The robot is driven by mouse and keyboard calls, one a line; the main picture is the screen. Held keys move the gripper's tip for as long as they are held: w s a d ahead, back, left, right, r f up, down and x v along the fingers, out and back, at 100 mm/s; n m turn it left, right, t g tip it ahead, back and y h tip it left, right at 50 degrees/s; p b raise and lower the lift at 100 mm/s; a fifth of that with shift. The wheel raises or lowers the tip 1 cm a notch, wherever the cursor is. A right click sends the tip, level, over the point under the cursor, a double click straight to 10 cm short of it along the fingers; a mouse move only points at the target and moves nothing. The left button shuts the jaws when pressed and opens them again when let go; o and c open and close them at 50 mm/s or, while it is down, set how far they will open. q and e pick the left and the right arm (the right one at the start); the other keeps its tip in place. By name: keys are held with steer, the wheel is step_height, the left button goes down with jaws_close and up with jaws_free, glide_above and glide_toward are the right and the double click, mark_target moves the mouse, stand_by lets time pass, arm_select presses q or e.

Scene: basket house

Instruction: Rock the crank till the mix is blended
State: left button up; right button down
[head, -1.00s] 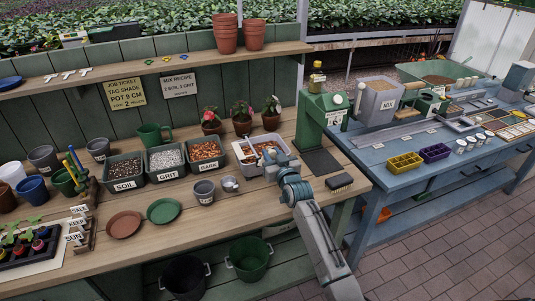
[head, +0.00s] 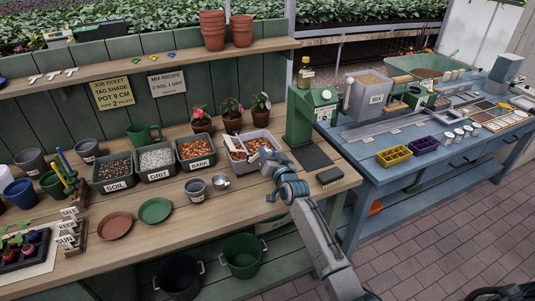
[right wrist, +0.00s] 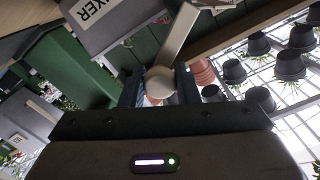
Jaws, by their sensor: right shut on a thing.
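The mixer is a grey tub (head: 229,148) on the wooden bench, with a brown, orange and pale mix in it and a light bar across it. My right gripper (head: 274,158) is at its front right side. In the right wrist view my right gripper (right wrist: 160,90) is shut on the round knob (right wrist: 160,82) of the crank. The crank arm (right wrist: 181,32) runs up and to the right from the knob. Part of the mixer's label (right wrist: 95,15) shows there. The head view hides the crank behind my gripper. My left gripper is in neither view.
Bins of soil (head: 114,186), grit (head: 155,176) and bark (head: 196,165) stand left of the tub. A small metal cup (head: 221,182) and a labelled pot (head: 196,190) are in front. A brush (head: 330,176) lies to the right, beside a green press (head: 302,115).

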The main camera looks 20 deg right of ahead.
steer(key=shift+f, duration=0.1)
steer(key=c, duration=1.1)
jaws_free()
steer(key=shift+d, duration=0.1)
steer(key=shift+c, duration=0.2)
steer(key=shift+s, duration=0.1)
steer(key=s+b, duration=0.1)
steer(key=s, duration=0.9)
steer(key=shift+s+d, duration=0.2)
steer(key=shift+s, duration=0.1)
